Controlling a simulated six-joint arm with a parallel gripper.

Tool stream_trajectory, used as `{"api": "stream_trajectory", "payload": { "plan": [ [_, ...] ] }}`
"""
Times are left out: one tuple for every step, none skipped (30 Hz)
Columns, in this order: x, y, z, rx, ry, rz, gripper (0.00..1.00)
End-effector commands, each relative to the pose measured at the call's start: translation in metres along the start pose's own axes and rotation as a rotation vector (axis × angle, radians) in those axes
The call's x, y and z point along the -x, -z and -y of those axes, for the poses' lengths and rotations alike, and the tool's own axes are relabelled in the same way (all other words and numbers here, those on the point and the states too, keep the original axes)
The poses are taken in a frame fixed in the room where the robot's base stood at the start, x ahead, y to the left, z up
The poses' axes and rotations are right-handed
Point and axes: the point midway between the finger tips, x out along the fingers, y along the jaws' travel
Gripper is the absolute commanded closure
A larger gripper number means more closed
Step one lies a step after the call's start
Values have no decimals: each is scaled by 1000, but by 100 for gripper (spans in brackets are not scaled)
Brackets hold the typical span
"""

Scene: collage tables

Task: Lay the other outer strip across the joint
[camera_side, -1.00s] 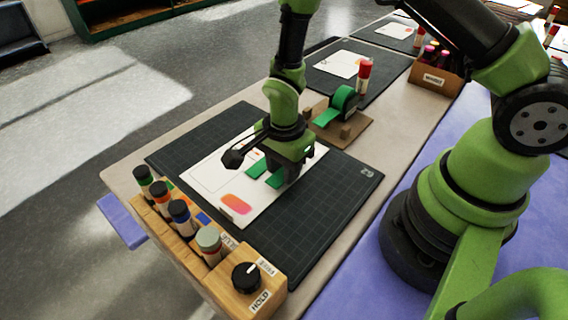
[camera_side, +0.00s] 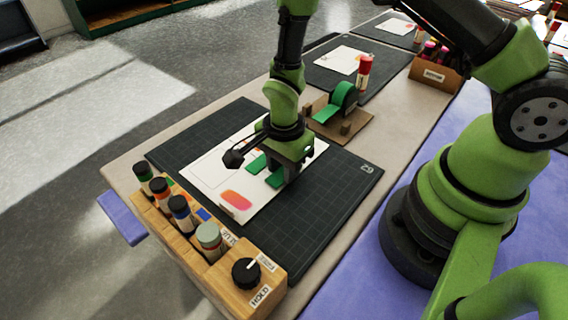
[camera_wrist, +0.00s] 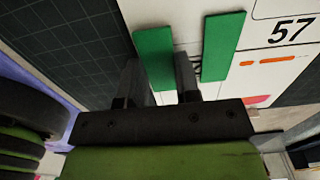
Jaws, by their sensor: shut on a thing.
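My gripper (camera_side: 290,172) is low over the white sheet (camera_side: 208,173) on the dark cutting mat (camera_side: 325,205). It is shut on a green strip (camera_wrist: 154,48), which sits between the two fingers in the wrist view. In the side view this strip (camera_side: 274,180) shows at the fingers, at or just above the sheet; I cannot tell if it touches. A second green strip (camera_wrist: 222,45) lies on the sheet, beside the held one and apart from it, a little tilted to it. It also shows in the side view (camera_side: 256,164). The joint is not clearly visible.
A green tape roll (camera_side: 343,97) on a brown stand (camera_side: 357,130) is behind the mat. A wooden rack (camera_side: 190,250) with several bottles and a black knob (camera_side: 246,272) lines the front left edge. A red-capped glue stick (camera_side: 364,72) stands farther back. The mat's right part is clear.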

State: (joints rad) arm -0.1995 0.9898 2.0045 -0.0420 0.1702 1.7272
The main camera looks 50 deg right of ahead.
Motion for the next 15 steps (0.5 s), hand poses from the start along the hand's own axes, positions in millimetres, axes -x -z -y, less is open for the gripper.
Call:
{"api": "stream_trajectory", "payload": {
  "plan": [
    [0, 0, 0, 0, 0, 0, 81],
    [0, 0, 0, 0, 0, 0, 81],
    [0, 0, 0, 0, 0, 0, 81],
    [0, 0, 0, 0, 0, 0, 81],
    [0, 0, 0, 0, 0, 0, 81],
    [0, 0, 0, 0, 0, 0, 81],
    [0, 0, 0, 0, 0, 0, 81],
    [0, 0, 0, 0, 0, 0, 81],
    [0, 0, 0, 0, 0, 0, 67],
    [0, 0, 0, 0, 0, 0, 60],
    [0, 0, 0, 0, 0, 0, 54],
    [0, 0, 0, 0, 0, 0, 44],
    [0, 0, 0, 0, 0, 0, 40],
    [0, 0, 0, 0, 0, 0, 40],
    [0, 0, 0, 0, 0, 0, 40]
  ]
}}
